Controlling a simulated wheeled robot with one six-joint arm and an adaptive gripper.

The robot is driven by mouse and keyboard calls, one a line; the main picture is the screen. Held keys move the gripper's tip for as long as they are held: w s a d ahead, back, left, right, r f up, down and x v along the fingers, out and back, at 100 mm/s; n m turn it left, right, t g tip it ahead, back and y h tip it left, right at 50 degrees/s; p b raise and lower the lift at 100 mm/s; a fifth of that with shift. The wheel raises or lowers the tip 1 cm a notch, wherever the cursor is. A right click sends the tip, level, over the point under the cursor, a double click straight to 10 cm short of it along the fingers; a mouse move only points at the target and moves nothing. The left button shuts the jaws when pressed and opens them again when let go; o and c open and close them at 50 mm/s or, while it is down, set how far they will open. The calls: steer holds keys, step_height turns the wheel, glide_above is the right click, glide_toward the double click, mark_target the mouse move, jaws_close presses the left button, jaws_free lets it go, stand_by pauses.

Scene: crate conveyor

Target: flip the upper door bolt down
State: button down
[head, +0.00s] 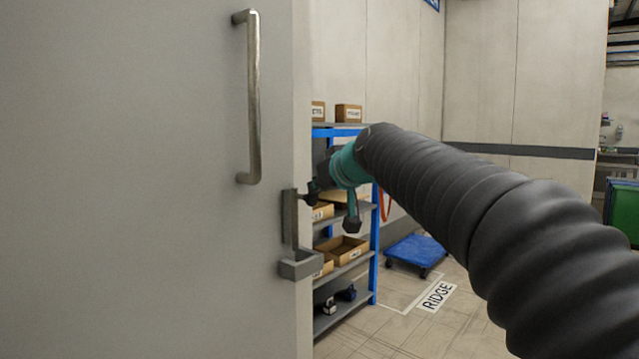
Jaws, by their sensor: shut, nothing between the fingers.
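A pale grey door (140,180) fills the left of the head view, with its edge towards the middle. On it near that edge is the door bolt, a flat grey metal bar (289,218) that stands upright. A box-like grey bracket (299,265) sits just below the bar, at the door's edge. My gripper (307,196) is small and dark in this view, shut and empty, just right of the bar's upper end. I cannot tell whether the fingertips touch the bar.
A long metal handle (254,98) stands out from the door above the bolt. Behind are a blue shelf rack (374,262) with cardboard boxes (349,112), a blue dolly (416,250) and a green bin (625,208).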

step_height(320, 180, down, 8)
steer(key=b, duration=0.7)
steer(key=shift+r, duration=0.2)
steer(key=w+r+p+v, duration=0.1)
steer(key=r+v, duration=0.1)
steer(key=v, duration=1.1)
steer(key=shift+a+r, duration=0.3)
steer(key=shift+r, duration=0.05)
